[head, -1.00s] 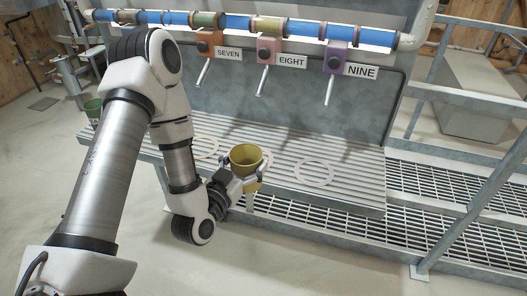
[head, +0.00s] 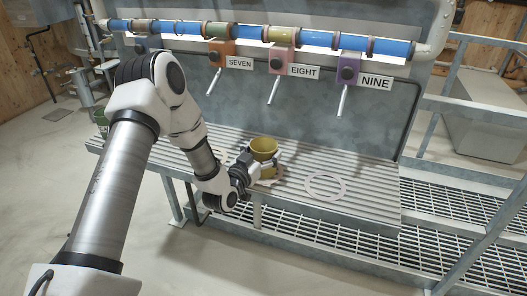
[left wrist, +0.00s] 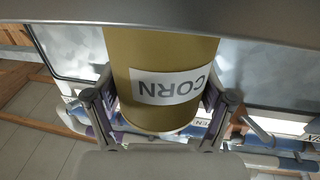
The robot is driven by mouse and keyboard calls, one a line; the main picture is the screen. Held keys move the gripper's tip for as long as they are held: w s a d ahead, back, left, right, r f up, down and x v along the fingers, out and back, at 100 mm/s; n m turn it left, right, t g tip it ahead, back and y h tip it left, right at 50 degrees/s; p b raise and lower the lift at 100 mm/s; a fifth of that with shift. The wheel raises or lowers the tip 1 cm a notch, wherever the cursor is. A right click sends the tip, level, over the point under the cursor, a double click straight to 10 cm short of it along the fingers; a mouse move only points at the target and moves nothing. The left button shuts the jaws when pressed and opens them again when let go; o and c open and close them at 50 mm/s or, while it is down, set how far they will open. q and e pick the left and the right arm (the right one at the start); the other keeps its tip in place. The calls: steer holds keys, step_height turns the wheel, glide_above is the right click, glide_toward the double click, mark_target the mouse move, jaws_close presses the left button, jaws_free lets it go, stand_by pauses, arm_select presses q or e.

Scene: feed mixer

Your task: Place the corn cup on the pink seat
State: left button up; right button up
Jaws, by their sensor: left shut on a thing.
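The corn cup (head: 264,146) is an olive-yellow cup, held upright over the ribbed shelf below the pink EIGHT dispenser. My left gripper (head: 262,164) is shut around its sides. In the left wrist view the cup (left wrist: 165,55) fills the space between the fingers, and its white CORN label appears upside down. The pink seat is largely hidden behind the cup and gripper. I cannot tell whether the cup touches the shelf. My right gripper is not in view.
The ribbed shelf (head: 365,205) has a pale ring seat (head: 325,186) to the right, free of any cup. The pink dispenser (head: 281,63) hangs above, with its spout pointing down. A green cup (head: 101,122) stands at the far left. Metal railings border the right.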

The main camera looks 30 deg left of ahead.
arm_select(q)
steer(key=o, duration=1)
steer(key=shift+f, duration=0.1)
steer(key=shift+o, duration=0.2)
